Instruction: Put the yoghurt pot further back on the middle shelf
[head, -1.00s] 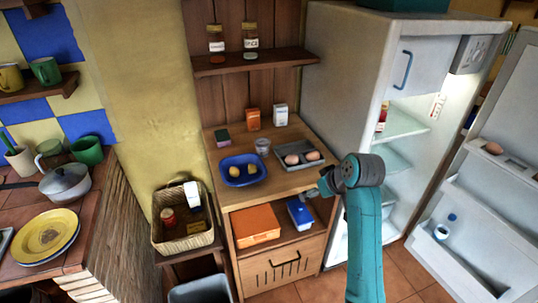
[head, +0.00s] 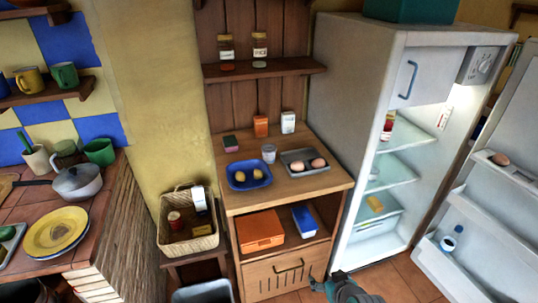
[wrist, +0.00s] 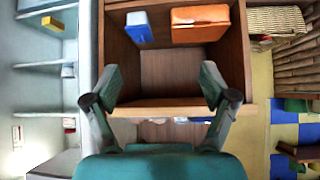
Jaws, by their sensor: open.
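The fridge stands open at the right, and its middle shelf (head: 388,171) is pale glass. A small pale round thing (head: 374,174) shows at that shelf's left side; I cannot tell whether it is the yoghurt pot. A whitish cup-shaped pot (head: 269,154) stands upright on the wooden counter between the blue dish and the grey tray; it could also be the yoghurt pot. My gripper (head: 338,286) is low in front of the cabinet, far from both. In the wrist view my gripper (wrist: 161,85) has its fingers wide apart with nothing between them.
The fridge's upper shelf holds a red jar (head: 388,127); a yellow block (head: 375,203) lies lower down. The open fridge door (head: 480,190) stands at the right. The cabinet holds an orange box (head: 260,231) and a blue box (head: 304,221). The floor before the fridge is clear.

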